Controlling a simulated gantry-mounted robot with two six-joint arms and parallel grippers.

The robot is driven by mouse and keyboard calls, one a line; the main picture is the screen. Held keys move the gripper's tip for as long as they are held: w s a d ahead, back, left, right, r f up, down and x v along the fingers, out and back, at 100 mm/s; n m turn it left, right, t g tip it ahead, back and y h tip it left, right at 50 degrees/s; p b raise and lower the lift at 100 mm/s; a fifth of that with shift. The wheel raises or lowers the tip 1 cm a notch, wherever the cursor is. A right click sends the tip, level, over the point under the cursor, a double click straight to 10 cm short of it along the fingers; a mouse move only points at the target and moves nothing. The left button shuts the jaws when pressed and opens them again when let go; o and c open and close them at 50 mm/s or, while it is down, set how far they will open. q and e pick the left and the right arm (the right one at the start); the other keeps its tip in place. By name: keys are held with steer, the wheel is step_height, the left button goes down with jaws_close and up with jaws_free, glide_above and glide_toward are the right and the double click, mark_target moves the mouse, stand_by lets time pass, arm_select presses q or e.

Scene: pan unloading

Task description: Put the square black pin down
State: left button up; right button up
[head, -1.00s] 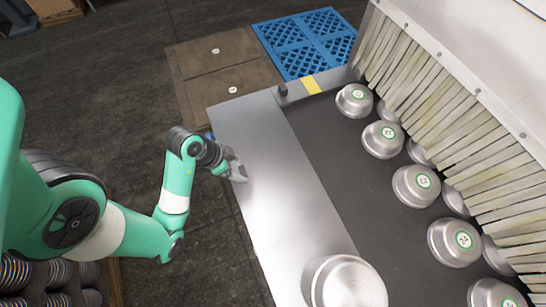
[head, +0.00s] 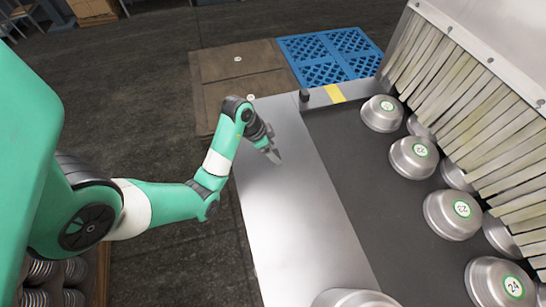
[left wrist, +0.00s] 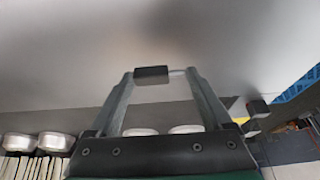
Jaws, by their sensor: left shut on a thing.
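The square black pin (left wrist: 151,75) is a small dark block. In the left wrist view it sits between the two fingertips of my left gripper (left wrist: 158,76), which is shut on it. In the head view my left gripper (head: 276,157) is over the far part of the bare steel table (head: 292,215). The pin is too small to make out there, and I cannot tell whether it touches the steel. My right gripper is not in view.
A dark post (head: 304,95) stands at the table's far edge beside a yellow mark (head: 335,93). Several round metal pans (head: 454,214) with numbered labels stand on the dark belt (head: 365,165) to the right. Another pan (head: 352,299) is at the near end of the table.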

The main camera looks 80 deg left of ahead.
arm_select(q)
step_height(320, 180, down, 4)
steer(key=shift+w+a+r+b, duration=0.1)
steer(key=shift+w+r+b, duration=0.05)
steer(key=shift+b, duration=0.6)
steer(key=o, duration=1.2)
steer(key=shift+r, duration=0.2)
steer(key=p+v, duration=0.9)
steer(key=v, duration=0.2)
steer(key=shift+s+r+p, duration=0.25)
steer(key=shift+r+p, duration=0.1)
